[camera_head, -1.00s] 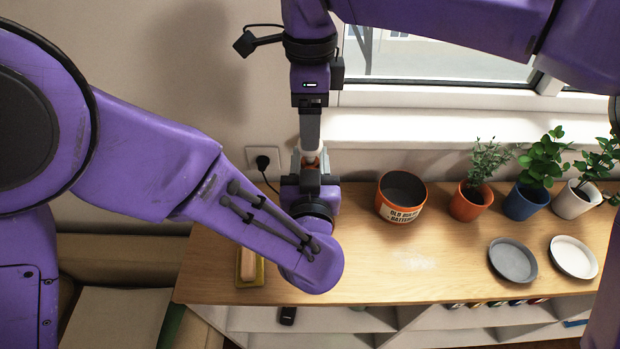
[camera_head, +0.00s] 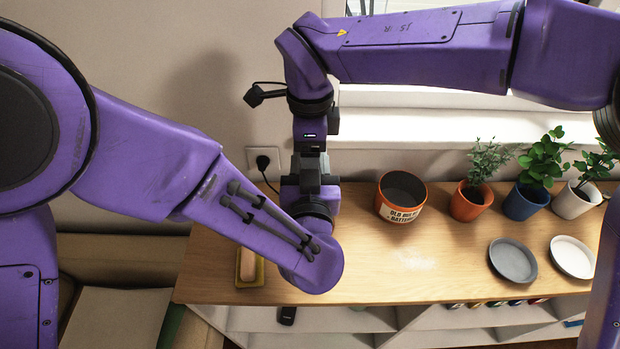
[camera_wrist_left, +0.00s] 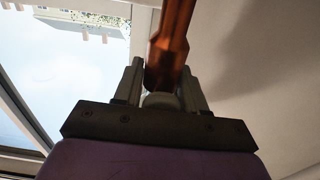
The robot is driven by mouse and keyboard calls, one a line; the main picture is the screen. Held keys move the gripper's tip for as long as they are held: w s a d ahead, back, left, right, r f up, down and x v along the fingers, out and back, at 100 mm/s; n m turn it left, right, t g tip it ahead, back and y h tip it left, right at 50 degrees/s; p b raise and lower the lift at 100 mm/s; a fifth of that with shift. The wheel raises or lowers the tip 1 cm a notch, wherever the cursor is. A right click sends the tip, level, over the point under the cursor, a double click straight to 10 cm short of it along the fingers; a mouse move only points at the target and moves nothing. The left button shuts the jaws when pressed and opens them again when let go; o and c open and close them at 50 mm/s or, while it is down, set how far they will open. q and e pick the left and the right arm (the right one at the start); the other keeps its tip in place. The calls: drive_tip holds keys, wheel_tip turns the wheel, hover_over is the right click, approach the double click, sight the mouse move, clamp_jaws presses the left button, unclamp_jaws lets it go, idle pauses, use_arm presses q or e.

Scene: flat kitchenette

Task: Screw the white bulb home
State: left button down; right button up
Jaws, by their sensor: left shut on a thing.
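My left gripper (camera_wrist_left: 162,72) points away from the camera in the left wrist view, with its two grey fingers on either side of an orange-brown shaft (camera_wrist_left: 172,38). It is shut on this shaft, which runs up out of the frame. A pale rounded piece (camera_wrist_left: 160,101) sits low between the fingers; I cannot tell whether it is the white bulb. In the head view my left gripper (camera_head: 310,178) points up, and my right gripper (camera_head: 310,148) comes down right above it.
An orange and black tub (camera_head: 402,213) with a label about old batteries stands on the wooden counter (camera_head: 420,265). Potted plants (camera_head: 470,200) and two saucers (camera_head: 513,260) are to the right. A yellow tray (camera_head: 249,281) lies at left. A wall socket (camera_head: 263,160) is behind.

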drive_tip(key=c, duration=1.1)
drive_tip(key=o, duration=1.2)
drive_tip(key=shift+r, duration=2.3)
drive_tip(key=shift+o, duration=0.2)
drive_tip(key=o, duration=0.5)
